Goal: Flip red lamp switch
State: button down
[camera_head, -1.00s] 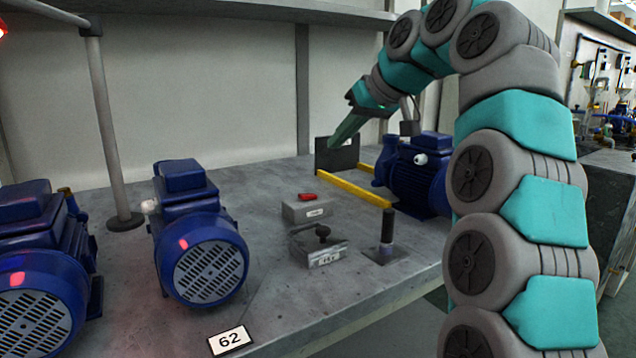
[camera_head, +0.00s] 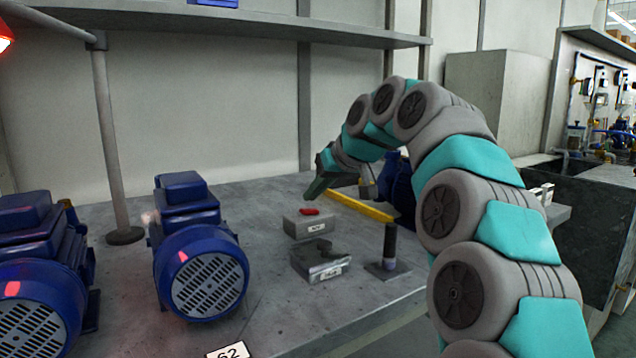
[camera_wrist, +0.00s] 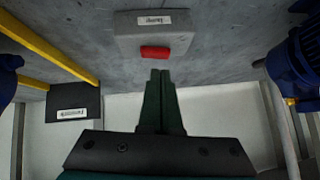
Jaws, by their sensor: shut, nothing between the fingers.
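The red switch (camera_head: 309,211) sits on top of a grey box (camera_head: 311,227) with a white label on the bench. In the wrist view the red switch (camera_wrist: 155,52) lies just beyond my fingertips, on the grey box (camera_wrist: 153,31) whose label seems to read "Lamp". My gripper (camera_head: 309,196) is shut and empty, pointing down slightly above and behind the switch. In the wrist view the tips of my gripper (camera_wrist: 160,73) look close to the switch, with a small gap in the picture. A red lamp (camera_head: 5,36) shows at the upper left edge.
A yellow bar (camera_head: 358,204) lies behind, near a blue pump. A blue motor (camera_head: 203,270) and a post (camera_head: 106,150) are left. A shelf (camera_head: 250,25) runs above.

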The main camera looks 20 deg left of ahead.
jog(key=shift+s+f, duration=0.15)
jog(key=shift+f, duration=0.6)
